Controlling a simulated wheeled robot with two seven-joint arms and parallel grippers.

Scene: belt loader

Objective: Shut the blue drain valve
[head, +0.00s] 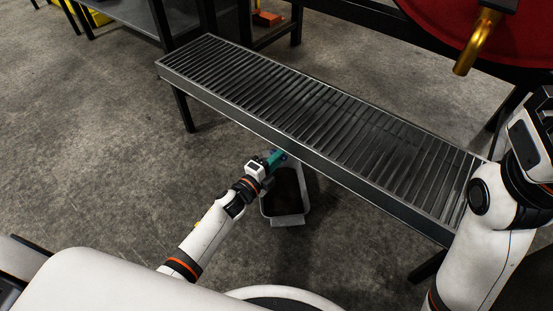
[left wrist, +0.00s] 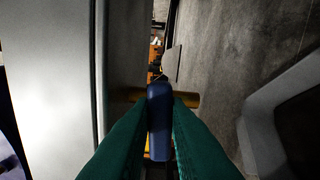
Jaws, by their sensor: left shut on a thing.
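The blue drain valve's handle (left wrist: 159,120) stands lengthwise between the green fingers of my left gripper (left wrist: 160,108) in the left wrist view. The fingers are shut on it from both sides. A brass-coloured pipe (left wrist: 187,99) shows behind the handle, and the handle appears to run across it. In the head view my left gripper (head: 277,158) is at the near side of the roller conveyor, low by its side rail. The valve is mostly hidden there by the gripper. My right arm is at the right, but its gripper does not show.
A grey open bin (head: 290,212) stands on the floor below my left gripper. The roller conveyor (head: 300,100) runs diagonally, with its side rail close to the gripper. A red round thing (head: 425,12) with a gold spout (head: 476,45) is at the upper right. The floor at left is clear.

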